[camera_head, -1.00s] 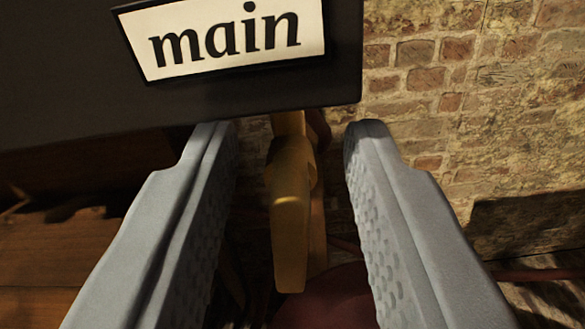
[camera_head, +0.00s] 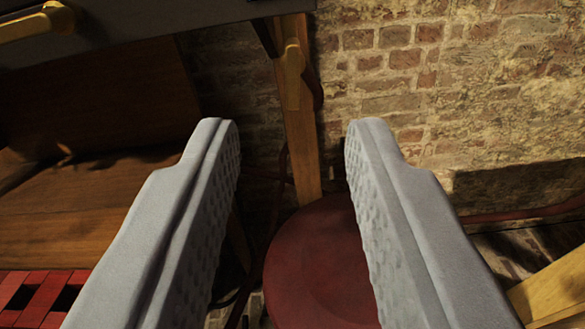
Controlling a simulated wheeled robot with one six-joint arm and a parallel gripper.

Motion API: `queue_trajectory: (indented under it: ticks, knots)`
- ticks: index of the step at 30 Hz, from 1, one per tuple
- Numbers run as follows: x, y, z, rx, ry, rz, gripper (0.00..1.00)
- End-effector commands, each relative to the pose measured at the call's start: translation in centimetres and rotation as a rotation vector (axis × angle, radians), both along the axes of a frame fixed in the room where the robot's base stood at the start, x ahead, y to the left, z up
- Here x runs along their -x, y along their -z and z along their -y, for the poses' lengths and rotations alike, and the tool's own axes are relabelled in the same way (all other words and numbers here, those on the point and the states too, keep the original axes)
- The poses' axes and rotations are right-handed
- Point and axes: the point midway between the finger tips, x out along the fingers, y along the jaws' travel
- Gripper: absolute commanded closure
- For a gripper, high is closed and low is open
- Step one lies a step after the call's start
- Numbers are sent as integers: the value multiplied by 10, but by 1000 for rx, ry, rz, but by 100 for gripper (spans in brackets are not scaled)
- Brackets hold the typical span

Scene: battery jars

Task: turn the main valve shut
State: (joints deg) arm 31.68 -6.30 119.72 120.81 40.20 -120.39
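A brass-yellow lever handle (camera_head: 293,75) hangs straight down below the right end of a dark panel (camera_head: 190,22), in front of a wooden post. I take it for the main valve's handle. The "main" label is out of view now. My gripper (camera_head: 291,130) is open and empty. Its two grey fingers point forward, and the handle stands beyond their tips, in line with the gap and higher in the picture. Neither finger touches it.
Another brass handle (camera_head: 38,22) lies nearly sideways on the panel at upper left. A round dark red seat or top (camera_head: 315,265) shows below, between the fingers. A wooden surface (camera_head: 110,215) and a red slatted thing (camera_head: 35,295) are at left. A brick wall (camera_head: 480,100) stands behind.

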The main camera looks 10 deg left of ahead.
Motion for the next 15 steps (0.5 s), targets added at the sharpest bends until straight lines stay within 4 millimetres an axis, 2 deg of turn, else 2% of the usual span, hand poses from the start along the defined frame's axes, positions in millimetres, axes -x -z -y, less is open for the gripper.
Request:
queue_trajectory:
  ticks: [9, 15]
  knots:
    - [2, 1, 0, 0, 1, 0, 68]
    - [32, 18, -3, 0, 2, 0, 68]
